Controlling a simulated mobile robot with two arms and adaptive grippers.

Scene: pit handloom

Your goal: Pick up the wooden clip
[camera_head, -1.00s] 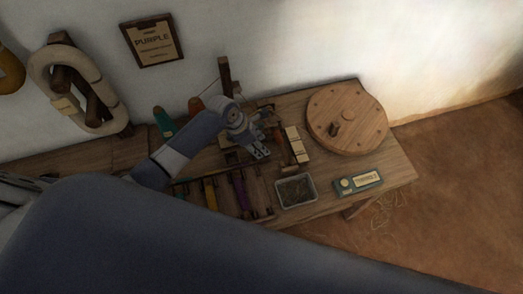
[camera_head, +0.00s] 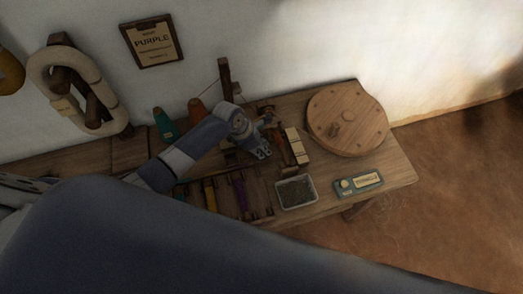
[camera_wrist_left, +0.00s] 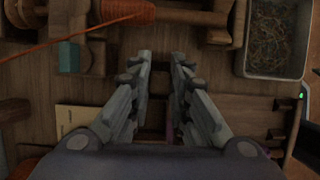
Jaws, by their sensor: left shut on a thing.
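My left gripper (camera_head: 265,155) is over the wooden bench, left of the cream blocks and above the rack of coloured spools. In the left wrist view its two fingers (camera_wrist_left: 159,58) point down at the bench with a narrow gap between them. The gripper is shut on a small dark wooden piece (camera_wrist_left: 155,112), which I take to be the wooden clip. It shows only in part between the fingers, and the rest is hidden. I cannot tell whether it touches the bench. My right gripper is not in view.
A metal tray (camera_head: 280,203) of loose thread, a teal labelled box (camera_head: 358,183), cream blocks (camera_head: 296,142) and a round wooden disc (camera_head: 346,118) stand on the bench (camera_head: 397,172). A spool with orange thread (camera_wrist_left: 122,10) lies ahead of the fingers.

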